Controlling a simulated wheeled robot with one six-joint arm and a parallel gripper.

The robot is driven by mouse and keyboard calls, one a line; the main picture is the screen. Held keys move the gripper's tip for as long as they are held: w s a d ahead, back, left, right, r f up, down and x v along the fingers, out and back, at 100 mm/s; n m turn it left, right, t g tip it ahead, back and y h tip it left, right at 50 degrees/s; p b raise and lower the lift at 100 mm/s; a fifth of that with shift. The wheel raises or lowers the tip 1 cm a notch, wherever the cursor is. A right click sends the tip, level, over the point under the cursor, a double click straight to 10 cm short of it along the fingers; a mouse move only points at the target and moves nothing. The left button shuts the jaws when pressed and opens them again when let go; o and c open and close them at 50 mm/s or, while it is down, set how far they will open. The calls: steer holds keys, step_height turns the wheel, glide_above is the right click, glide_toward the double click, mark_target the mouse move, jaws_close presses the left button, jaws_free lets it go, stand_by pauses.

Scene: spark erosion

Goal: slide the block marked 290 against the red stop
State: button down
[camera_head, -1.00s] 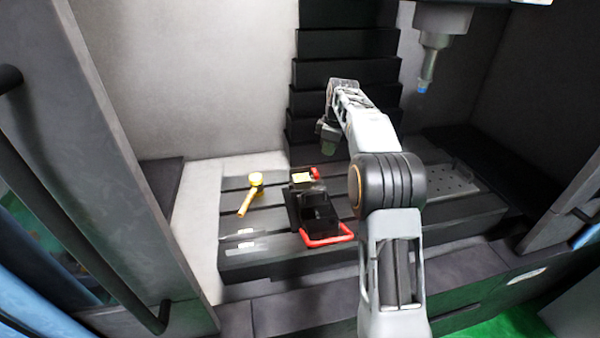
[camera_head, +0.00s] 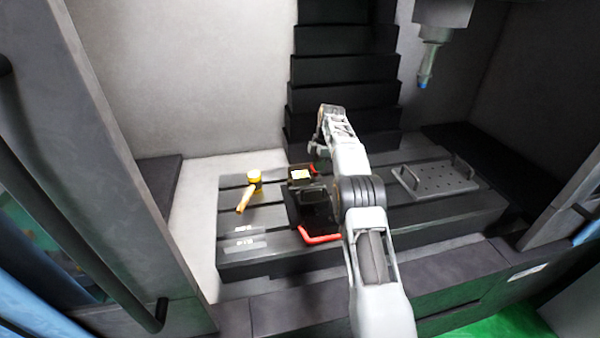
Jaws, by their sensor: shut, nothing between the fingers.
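A dark block-shaped piece with a yellow top (camera_head: 299,175) sits on the slotted table, at the back of a black fixture (camera_head: 318,205). No number can be read on it, so I cannot tell whether it is the block marked 290. A small red part (camera_head: 314,170) shows at its back right, and a red bar (camera_head: 320,239) runs along the fixture's front. I cannot tell which red part is the stop. My gripper (camera_head: 318,150) is shut and empty, above and behind the yellow-topped piece, apart from it as far as I see. My arm hides the fixture's right side.
A yellow-headed mallet (camera_head: 250,188) lies left of the fixture. Two pale labels (camera_head: 243,236) with unreadable marks are at the table's front left. A perforated plate with handles (camera_head: 436,180) lies at the right. A machine head (camera_head: 432,40) hangs above right.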

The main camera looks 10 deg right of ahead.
mark_target(308, 174)
steer(key=a+p, duration=0.1)
steer(key=a, duration=0.6)
steer(key=shift+r, duration=0.1)
steer(key=shift+a+f+p, duration=0.1)
steer(key=shift+f+p, duration=0.1)
steer(key=shift+p, duration=0.1)
steer(key=shift+s+f, duration=0.1)
steer(key=shift+f, duration=0.65)
steer(key=shift+f, duration=0.1)
steer(key=shift+s+d+f, duration=0.1)
steer(key=shift+s+d, duration=0.05)
steer(key=shift+d, duration=1.55)
steer(key=shift+w+d+r+p, duration=0.2)
steer(key=shift+r+p, duration=0.55)
steer(key=shift+p, duration=0.3)
